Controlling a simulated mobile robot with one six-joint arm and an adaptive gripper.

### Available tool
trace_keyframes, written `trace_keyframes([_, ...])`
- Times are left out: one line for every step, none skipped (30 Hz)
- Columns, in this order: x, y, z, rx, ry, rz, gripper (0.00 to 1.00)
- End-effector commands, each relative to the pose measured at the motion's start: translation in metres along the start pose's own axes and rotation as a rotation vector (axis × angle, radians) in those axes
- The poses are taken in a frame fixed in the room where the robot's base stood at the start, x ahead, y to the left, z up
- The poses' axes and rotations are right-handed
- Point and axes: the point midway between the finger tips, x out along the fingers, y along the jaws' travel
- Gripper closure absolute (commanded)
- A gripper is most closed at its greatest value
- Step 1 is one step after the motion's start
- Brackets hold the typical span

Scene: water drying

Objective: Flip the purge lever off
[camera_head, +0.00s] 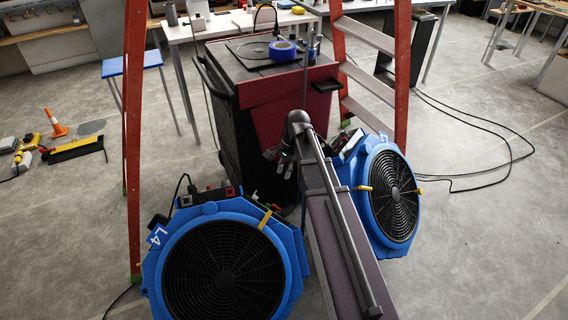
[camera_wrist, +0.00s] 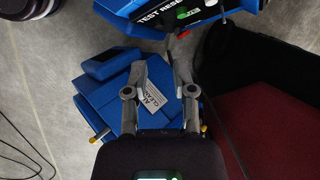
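I cannot make out for certain which part is the purge lever. A blue fan unit (camera_head: 225,265) stands at the front left, with small red and black controls (camera_head: 205,196) on its top edge. A second blue fan unit (camera_head: 385,190) stands right of my arm. My gripper (camera_head: 278,160) is in front of the dark red and black cart, between the two units. In the wrist view, my gripper (camera_wrist: 160,52) has its fingers apart with nothing between them. Beyond the tips is a blue panel marked "TEST RESE…" with a green button (camera_wrist: 193,15) and a small red part (camera_wrist: 183,34).
The cart (camera_head: 285,95) carries a roll of blue tape (camera_head: 282,51). An orange ladder (camera_head: 400,75) straddles the area, its left leg (camera_head: 133,140) beside the left fan. Black cables (camera_head: 480,125) lie on the floor at right. A blue stool (camera_head: 135,63) stands at left.

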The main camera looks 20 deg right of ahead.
Motion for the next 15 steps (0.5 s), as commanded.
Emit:
trace_keyframes([-0.008,0.003,0.005,-0.019,0.005,0.001,0.66])
trace_keyframes([-0.010,0.004,0.007,-0.030,0.007,0.002,0.66])
trace_keyframes([-0.012,0.005,0.009,-0.046,0.011,0.004,0.66])
trace_keyframes([-0.014,0.006,0.010,-0.056,0.014,0.005,0.66])
trace_keyframes([-0.016,0.007,0.011,-0.066,0.017,0.005,0.66])
trace_keyframes([-0.018,0.008,0.013,-0.080,0.020,0.007,0.66])
trace_keyframes([-0.019,0.009,0.014,-0.089,0.022,0.007,0.66])
trace_keyframes([-0.020,0.010,0.015,-0.097,0.023,0.008,0.66])
trace_keyframes([-0.022,0.011,0.017,-0.108,0.026,0.009,0.66])
trace_keyframes([-0.023,0.011,0.017,-0.115,0.027,0.009,0.66])
trace_keyframes([-0.023,0.011,0.018,-0.121,0.028,0.010,0.66])
trace_keyframes([-0.024,0.012,0.019,-0.127,0.030,0.010,0.66])
trace_keyframes([-0.025,0.012,0.019,-0.131,0.031,0.011,0.66])
trace_keyframes([-0.025,0.013,0.019,-0.135,0.032,0.011,0.66])
trace_keyframes([-0.025,0.013,0.020,-0.139,0.032,0.011,0.66])
